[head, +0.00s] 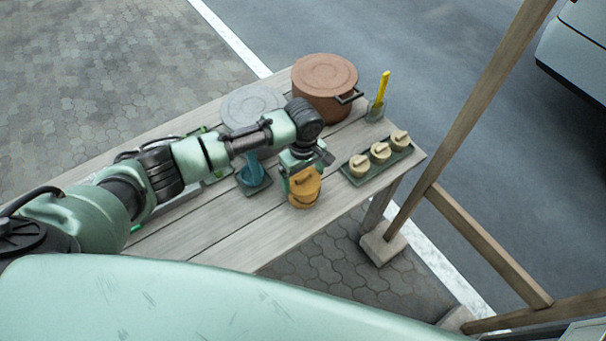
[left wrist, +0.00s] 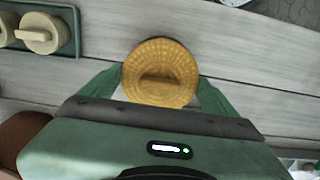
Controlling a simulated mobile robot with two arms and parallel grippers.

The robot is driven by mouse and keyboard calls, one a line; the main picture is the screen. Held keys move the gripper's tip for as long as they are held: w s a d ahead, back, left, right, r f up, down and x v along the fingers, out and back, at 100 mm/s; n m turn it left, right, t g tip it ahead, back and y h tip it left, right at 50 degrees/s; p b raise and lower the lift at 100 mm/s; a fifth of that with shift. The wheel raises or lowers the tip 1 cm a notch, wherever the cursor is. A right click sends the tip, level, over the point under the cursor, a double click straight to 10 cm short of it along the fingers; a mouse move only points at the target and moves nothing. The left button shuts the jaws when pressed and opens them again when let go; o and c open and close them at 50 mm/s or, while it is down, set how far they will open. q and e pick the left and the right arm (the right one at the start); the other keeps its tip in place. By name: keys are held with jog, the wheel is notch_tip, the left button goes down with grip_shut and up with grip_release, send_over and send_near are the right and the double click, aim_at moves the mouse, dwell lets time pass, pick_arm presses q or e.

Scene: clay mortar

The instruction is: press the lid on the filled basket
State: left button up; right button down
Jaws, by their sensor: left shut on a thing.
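A round, woven orange-yellow lid with a bar handle (left wrist: 160,75) shows between the green fingers of my left gripper in the left wrist view. In the head view the same orange lid (head: 306,180) is at the table's near edge, over a basket (head: 303,201) of the same colour. My left gripper (head: 300,172) is shut on the lid from above. The lid looks level and close over the basket; I cannot tell whether it is fully seated. The basket's inside is hidden. My right gripper is not in view.
Bare planks (head: 225,235) lie left.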

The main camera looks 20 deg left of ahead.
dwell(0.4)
pick_arm(q)
jog(key=o, duration=1.1)
jog(key=shift+c, duration=0.2)
jog(key=shift+r+p, duration=3)
jog(key=shift+p, duration=0.5)
grip_shut()
jog(key=shift+f, duration=0.25)
